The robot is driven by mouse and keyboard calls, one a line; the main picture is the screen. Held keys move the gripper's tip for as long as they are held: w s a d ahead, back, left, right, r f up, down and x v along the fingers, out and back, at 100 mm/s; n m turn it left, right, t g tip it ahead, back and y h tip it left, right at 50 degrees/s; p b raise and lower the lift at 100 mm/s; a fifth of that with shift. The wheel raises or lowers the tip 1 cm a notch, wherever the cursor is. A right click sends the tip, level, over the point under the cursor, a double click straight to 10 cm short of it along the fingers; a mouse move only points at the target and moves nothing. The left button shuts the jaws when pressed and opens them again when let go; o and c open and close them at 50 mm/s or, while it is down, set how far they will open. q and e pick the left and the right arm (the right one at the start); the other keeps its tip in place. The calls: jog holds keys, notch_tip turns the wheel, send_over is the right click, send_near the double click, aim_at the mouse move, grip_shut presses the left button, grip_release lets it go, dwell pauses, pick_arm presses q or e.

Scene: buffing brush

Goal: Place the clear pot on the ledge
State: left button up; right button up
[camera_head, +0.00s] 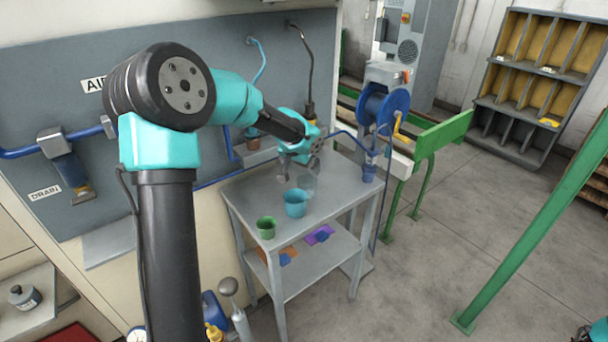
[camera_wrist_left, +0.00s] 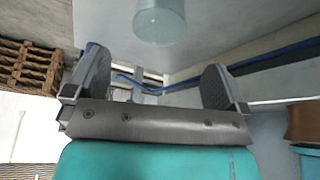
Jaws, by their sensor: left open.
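The clear pot (camera_head: 309,184) stands on the grey table (camera_head: 335,190), partly behind and below my left gripper (camera_head: 293,172) in the head view. It is see-through and faint there. In the left wrist view the clear pot (camera_wrist_left: 160,22) shows at the top, cut off by the frame edge. My left gripper (camera_wrist_left: 157,80) is open there, with nothing between its fingers and the pot beyond them. A small grey ledge (camera_head: 258,155) juts from the wall panel left of my gripper, with a brown pot (camera_head: 252,134) on it.
A teal pot (camera_head: 295,204) and a green pot (camera_head: 266,228) stand at the near side of the table. A blue cup (camera_head: 369,173) is at its right edge. A blue reel (camera_head: 383,105) and green rails (camera_head: 440,137) are beyond. The table's front right is clear.

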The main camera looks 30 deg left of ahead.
pick_arm(q)
jog(key=shift+v, duration=1.2)
jog(key=shift+c, duration=0.5)
jog(key=shift+c, duration=0.5)
